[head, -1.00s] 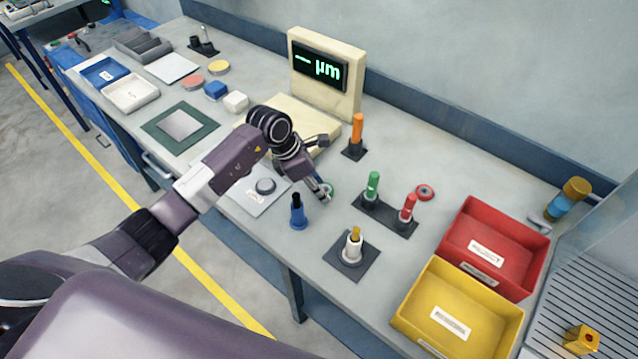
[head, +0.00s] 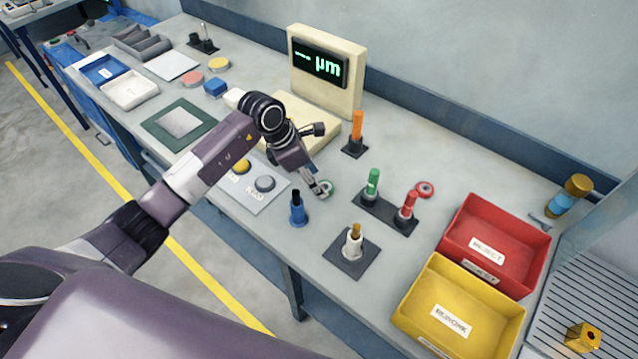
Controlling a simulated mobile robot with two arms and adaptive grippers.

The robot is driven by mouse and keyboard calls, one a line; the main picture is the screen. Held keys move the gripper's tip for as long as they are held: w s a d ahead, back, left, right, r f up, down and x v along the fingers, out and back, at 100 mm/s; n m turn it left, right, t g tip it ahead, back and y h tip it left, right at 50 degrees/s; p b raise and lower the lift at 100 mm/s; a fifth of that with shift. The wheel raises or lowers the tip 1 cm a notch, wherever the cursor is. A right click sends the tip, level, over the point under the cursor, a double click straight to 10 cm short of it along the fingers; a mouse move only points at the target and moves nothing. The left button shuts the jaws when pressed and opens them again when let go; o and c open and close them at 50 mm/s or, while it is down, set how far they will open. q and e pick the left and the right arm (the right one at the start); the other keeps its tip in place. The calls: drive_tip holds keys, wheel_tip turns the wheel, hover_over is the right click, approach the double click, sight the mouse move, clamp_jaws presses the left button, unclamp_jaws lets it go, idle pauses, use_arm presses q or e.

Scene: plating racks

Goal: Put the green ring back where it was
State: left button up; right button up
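The green post (head: 373,182) stands upright on a dark base beside the red post (head: 408,207). My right gripper is not in view.
A blue post (head: 297,210) stands just in front of the gripper. Red (head: 544,250) and yellow (head: 400,318) bins stand at the right. A display (head: 322,66) stands behind.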

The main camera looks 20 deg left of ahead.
use_arm(q)
drive_tip(key=b+v, duration=0.2)
drive_tip(key=v, duration=0.7)
drive_tip(key=shift+r, duration=0.25)
drive_tip(key=shift+a, duration=0.15)
